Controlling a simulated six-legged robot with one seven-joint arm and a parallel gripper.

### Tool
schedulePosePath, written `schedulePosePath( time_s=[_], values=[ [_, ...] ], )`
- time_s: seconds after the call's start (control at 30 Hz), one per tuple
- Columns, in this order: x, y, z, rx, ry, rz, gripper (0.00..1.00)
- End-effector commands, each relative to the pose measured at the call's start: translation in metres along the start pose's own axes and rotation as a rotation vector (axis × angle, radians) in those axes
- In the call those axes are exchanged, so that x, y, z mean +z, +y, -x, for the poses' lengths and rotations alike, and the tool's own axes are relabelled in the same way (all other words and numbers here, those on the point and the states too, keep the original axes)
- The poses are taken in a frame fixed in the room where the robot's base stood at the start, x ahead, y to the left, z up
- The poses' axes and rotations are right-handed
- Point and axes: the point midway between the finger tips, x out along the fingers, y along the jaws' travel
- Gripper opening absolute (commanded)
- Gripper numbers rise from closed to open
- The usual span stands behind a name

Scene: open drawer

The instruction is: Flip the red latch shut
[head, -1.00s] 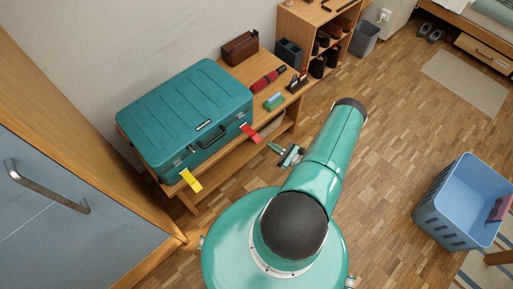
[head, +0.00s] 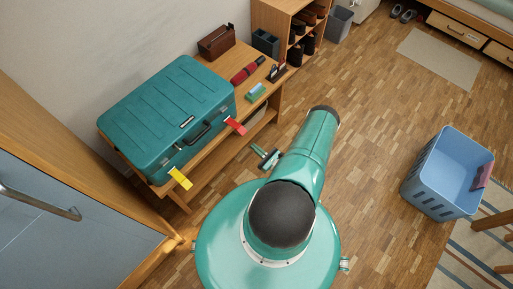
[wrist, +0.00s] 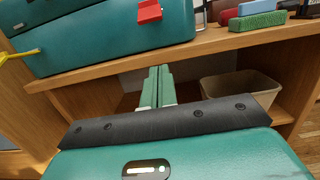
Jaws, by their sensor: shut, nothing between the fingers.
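The red latch (head: 235,126) sticks outward from the front of the teal case (head: 165,112), near its right end. In the wrist view, the red latch (wrist: 149,11) is at the top edge, partly cut off. A yellow latch (head: 180,178) sticks out near the case's left end. My gripper (head: 262,155) is in front of the bench, lower right of the red latch in the head view and apart from it. In the wrist view, my gripper's fingers (wrist: 159,76) are together and empty, pointing below the case toward the space under the bench top.
The case stands on a wooden bench (wrist: 225,43). A beige bin (wrist: 240,88) sits under the bench top. A blue basket (head: 446,175) stands on open floor.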

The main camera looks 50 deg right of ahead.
Motion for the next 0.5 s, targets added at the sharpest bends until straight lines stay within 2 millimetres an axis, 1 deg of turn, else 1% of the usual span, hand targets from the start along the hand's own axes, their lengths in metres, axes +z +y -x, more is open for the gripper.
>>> schedulePosePath(
  time_s=[0.03, 0.1, 0.37, 0.5],
  values=[
    [0.0, 0.001, -0.011, 0.005, -0.001, 0.001, 0.0],
    [0.001, 0.001, -0.025, 0.004, -0.001, 0.0, 0.0],
    [0.001, 0.003, -0.076, 0.005, -0.002, 0.002, 0.0],
    [0.022, 0.001, -0.067, 0.003, 0.001, 0.0, 0.0]
  ],
)
